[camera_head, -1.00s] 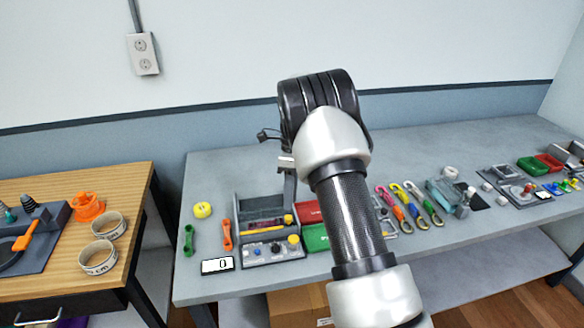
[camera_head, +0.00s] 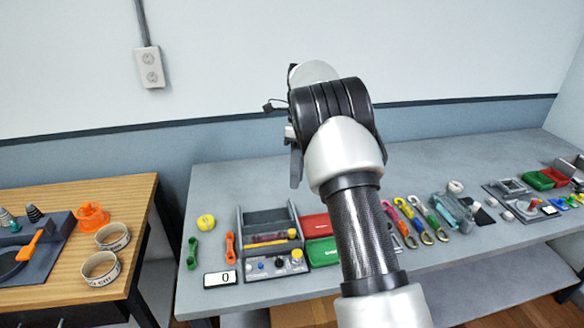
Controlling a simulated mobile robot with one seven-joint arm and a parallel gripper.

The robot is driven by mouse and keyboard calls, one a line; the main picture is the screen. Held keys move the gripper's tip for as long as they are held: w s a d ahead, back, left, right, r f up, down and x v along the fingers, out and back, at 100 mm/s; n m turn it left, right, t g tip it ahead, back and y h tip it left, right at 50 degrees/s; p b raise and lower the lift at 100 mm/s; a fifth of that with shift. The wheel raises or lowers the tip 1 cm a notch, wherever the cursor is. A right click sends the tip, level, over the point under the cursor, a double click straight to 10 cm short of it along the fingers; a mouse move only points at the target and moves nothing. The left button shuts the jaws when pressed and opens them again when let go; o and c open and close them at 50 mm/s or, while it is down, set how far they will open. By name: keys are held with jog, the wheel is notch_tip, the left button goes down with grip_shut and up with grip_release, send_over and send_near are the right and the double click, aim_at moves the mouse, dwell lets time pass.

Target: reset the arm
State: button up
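My arm rises from the lower right of the head view and bends at a black joint above the grey table (camera_head: 440,165). My gripper (camera_head: 296,168) is mostly hidden behind the arm. Only a grey finger-like part shows, pointing down at the left of the black joint, above the table's back area. I cannot see both fingertips, so I cannot tell whether it is open or shut. Nothing is seen hanging from it.
On the grey table are a grey tray (camera_head: 241,219), a yellow ball (camera_head: 206,222), a display (camera_head: 220,279), red and green boxes (camera_head: 321,251), and several coloured carabiners (camera_head: 418,220). A wooden table (camera_head: 60,202) stands left. The table's back strip is clear.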

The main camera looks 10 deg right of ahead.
jog(key=s+r+n+t, duration=0.4)
jog(key=s+r+n, duration=0.7)
jog(key=s+r, duration=0.5)
jog(key=s+a+f+n+t+h+p, duration=0.1)
jog(key=s+a+n+t, duration=0.1)
jog(key=s+n, duration=1)
jog(key=s+t, duration=0.1)
jog(key=s, duration=0.5)
jog(key=shift+s+f+t, duration=0.3)
jog(key=shift+f+t, duration=0.05)
jog(key=shift+t, duration=0.05)
